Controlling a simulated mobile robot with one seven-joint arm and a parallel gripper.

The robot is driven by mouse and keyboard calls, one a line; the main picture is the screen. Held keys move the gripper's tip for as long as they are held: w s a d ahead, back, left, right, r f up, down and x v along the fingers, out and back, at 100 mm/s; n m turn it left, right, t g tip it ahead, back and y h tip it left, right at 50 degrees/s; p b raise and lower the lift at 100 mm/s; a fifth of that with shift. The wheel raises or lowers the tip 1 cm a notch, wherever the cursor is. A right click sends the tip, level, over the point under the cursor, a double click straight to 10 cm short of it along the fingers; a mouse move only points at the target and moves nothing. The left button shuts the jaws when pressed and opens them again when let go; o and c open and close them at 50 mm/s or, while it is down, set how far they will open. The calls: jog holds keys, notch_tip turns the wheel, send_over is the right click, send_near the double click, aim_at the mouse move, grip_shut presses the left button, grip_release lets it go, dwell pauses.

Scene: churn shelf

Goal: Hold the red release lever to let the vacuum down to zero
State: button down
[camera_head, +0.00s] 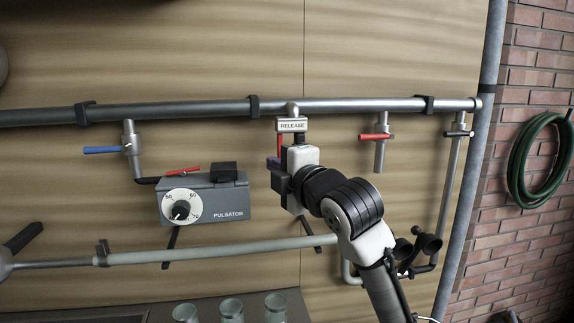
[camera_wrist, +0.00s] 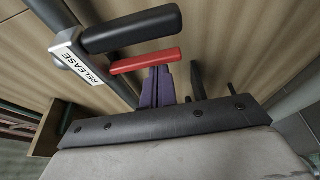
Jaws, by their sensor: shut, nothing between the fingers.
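The red release lever (camera_head: 280,145) hangs below the white RELEASE label (camera_head: 292,125) on the overhead pipe. The lever also shows in the wrist view (camera_wrist: 146,61), beside a thick black cylinder (camera_wrist: 130,28). My gripper (camera_head: 273,163) is at the lever's lower end in the head view. Its purple fingers (camera_wrist: 158,78) are together and empty. In the wrist view their tips meet the lever's edge; whether they press on it I cannot tell. My gripper's body hides part of the valve. No vacuum reading can be made out.
A grey pulsator box (camera_head: 213,197) with a dial and a red lever (camera_head: 183,171) is to the left. A blue-handled valve (camera_head: 104,150) is further left. Another red-handled valve (camera_head: 375,136) is to the right. Glass jars (camera_head: 231,310) stand below.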

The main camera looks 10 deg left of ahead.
jog(key=shift+w+a, duration=0.15)
jog(key=shift+w, duration=0.05)
jog(key=shift+w+d+f+n+b, duration=0.1)
jog(key=shift+w+d+n+b, duration=0.2)
jog(key=shift+d+n+b, duration=0.25)
jog(key=shift+d, duration=0.2)
dwell(1.1)
jog(key=shift+s, duration=0.1)
dwell(4.0)
